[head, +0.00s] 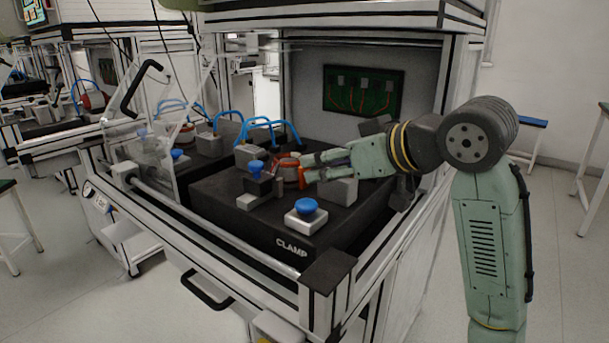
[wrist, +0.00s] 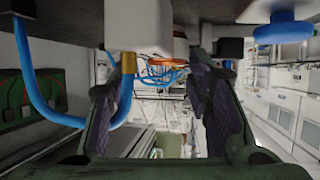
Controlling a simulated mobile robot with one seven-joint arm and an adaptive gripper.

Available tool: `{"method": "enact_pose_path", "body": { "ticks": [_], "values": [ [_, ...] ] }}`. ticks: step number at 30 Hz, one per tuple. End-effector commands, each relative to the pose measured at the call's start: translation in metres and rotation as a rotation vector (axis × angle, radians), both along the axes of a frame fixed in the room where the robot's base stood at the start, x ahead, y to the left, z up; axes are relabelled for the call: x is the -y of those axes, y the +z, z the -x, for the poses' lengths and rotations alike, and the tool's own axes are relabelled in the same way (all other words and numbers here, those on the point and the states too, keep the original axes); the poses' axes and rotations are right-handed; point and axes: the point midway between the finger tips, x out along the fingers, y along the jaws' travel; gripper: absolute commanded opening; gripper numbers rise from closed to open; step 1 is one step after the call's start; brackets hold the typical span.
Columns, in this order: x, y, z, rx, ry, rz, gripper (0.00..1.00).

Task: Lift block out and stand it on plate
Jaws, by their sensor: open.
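My gripper (head: 304,170) reaches in from the right over the black clamp fixture (head: 225,192). Its fingers are open beside a copper-wound stator (head: 290,166), whose lower part is partly hidden. In the wrist view, which looks upside down, the open fingers (wrist: 163,95) frame orange windings (wrist: 160,68) farther off, with nothing gripped. A pale grey block (wrist: 140,26) with a brass fitting and blue hose is close by. In the head view a grey block (head: 341,190) sits just below my gripper. I cannot tell which block is the task's, or which surface is the plate.
A blue button on a white base (head: 305,212) stands at the fixture's front. A blue-knobbed clamp (head: 257,172) is left of the stator. Blue hoses (head: 262,125) arch behind. A clear guard (head: 150,125) and cabinet posts bound the left and right.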

Motion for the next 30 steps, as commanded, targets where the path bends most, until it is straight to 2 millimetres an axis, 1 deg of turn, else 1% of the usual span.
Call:
{"method": "enact_pose_path", "body": {
  "ticks": [3,7,10,16,30],
  "values": [
    [-0.016,-0.004,-0.011,-0.001,0.002,0.001,0.45],
    [-0.025,-0.012,-0.022,-0.001,0.002,0.0,0.45],
    [-0.028,-0.014,-0.026,0.001,0.0,-0.001,0.45],
    [-0.028,-0.015,-0.026,0.001,0.0,-0.001,0.45],
    [-0.028,-0.015,-0.026,0.001,0.0,-0.001,0.15]
  ]
}}
